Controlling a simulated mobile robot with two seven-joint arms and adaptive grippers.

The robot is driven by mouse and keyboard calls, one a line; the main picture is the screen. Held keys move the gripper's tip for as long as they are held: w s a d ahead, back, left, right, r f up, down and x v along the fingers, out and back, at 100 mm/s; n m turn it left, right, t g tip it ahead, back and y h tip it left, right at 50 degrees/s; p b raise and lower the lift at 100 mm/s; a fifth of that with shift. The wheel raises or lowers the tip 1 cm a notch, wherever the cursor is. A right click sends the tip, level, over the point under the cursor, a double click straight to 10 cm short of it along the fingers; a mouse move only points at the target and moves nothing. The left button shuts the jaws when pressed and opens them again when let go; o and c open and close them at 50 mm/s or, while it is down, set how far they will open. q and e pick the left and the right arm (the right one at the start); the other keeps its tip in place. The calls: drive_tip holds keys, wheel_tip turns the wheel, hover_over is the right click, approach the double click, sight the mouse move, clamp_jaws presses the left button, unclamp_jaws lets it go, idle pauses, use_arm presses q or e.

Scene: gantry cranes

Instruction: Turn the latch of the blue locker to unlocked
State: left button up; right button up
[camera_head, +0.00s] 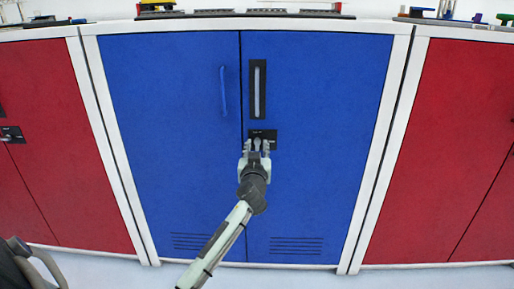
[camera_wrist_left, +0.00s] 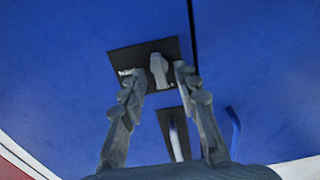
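The blue locker (camera_head: 170,110) has two doors and stands in the middle of the head view. In the wrist view the knob stands roughly upright on the plate (camera_wrist_left: 145,52), and a small pale label sits at the plate's left. My left gripper (camera_head: 257,149) is at the plate. In the wrist view its fingers (camera_wrist_left: 158,73) are apart, one on each side of the knob, with visible gaps. My right gripper is not in view.
A black recessed handle (camera_head: 258,88) is above the latch plate. A blue bar handle (camera_head: 223,92) stands out from the left door. Red lockers (camera_head: 445,140) flank the blue one on both sides. Several small items lie on the top.

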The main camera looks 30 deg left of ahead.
use_arm(q)
clamp_jaws()
